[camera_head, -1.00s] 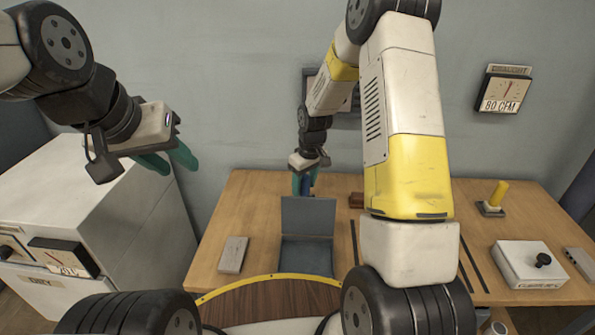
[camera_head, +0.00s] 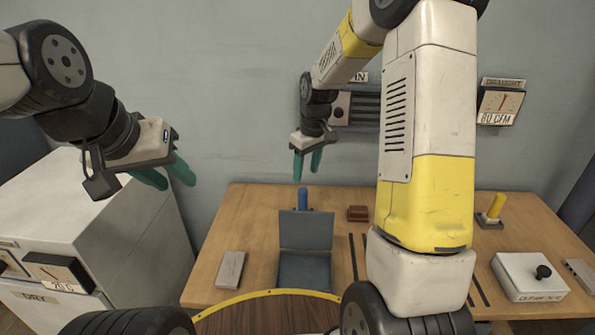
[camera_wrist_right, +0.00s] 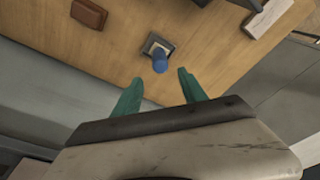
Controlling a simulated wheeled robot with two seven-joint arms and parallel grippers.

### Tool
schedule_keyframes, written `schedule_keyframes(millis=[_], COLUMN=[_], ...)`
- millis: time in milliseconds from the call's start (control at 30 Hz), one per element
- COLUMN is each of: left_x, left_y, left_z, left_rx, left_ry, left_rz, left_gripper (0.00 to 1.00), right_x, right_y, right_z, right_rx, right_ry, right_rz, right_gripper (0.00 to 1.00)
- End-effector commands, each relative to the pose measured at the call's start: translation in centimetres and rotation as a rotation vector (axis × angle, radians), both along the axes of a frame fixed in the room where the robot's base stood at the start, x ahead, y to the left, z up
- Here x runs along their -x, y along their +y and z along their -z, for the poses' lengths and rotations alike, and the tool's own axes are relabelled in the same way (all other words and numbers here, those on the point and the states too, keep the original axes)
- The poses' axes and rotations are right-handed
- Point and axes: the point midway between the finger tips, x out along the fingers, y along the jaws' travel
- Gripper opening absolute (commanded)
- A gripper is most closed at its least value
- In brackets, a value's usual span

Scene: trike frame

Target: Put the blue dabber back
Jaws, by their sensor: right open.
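The blue dabber (camera_head: 302,199) stands upright behind the grey folding panel (camera_head: 305,230), which hides its lower part in the head view. In the right wrist view the blue dabber (camera_wrist_right: 159,60) sits in a small dark-rimmed square holder (camera_wrist_right: 155,44) on the wooden table. My right gripper (camera_head: 307,168) is above the dabber, apart from it, with its green fingers open and empty. Its fingertips (camera_wrist_right: 160,76) also show in the right wrist view, spread either side below the dabber. My left gripper (camera_head: 169,175) hangs at the left, over the white cabinet side, its green fingers apart and empty.
A yellow dabber (camera_head: 494,206) stands in its holder at the right of the table (camera_head: 215,268). A brown block (camera_head: 358,213), a grey block (camera_head: 230,269) and a white box with a black knob (camera_head: 528,276) lie on it. A white cabinet (camera_head: 110,215) stands at left.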

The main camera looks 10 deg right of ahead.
Motion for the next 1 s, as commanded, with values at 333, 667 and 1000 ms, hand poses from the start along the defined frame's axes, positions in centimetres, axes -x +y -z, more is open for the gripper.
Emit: schedule_keyframes(millis=[333,667,1000], left_x=[0.0,0.0,0.0], left_y=[0.0,0.0,0.0], left_z=[0.0,0.0,0.0], left_rx=[0.0,0.0,0.0], left_ry=[0.0,0.0,0.0], left_rz=[0.0,0.0,0.0], left_gripper=[0.36,0.36,0.36], right_x=[4.8,16.3,25.0], right_y=[-0.8,-1.5,-1.5], right_z=[-7.9,-16.1,-17.6], right_rx=[-0.031,-0.142,-0.27], right_ry=[-0.086,-0.232,-0.324], right_rz=[0.114,0.335,0.49], right_gripper=[0.5,0.5,0.5])
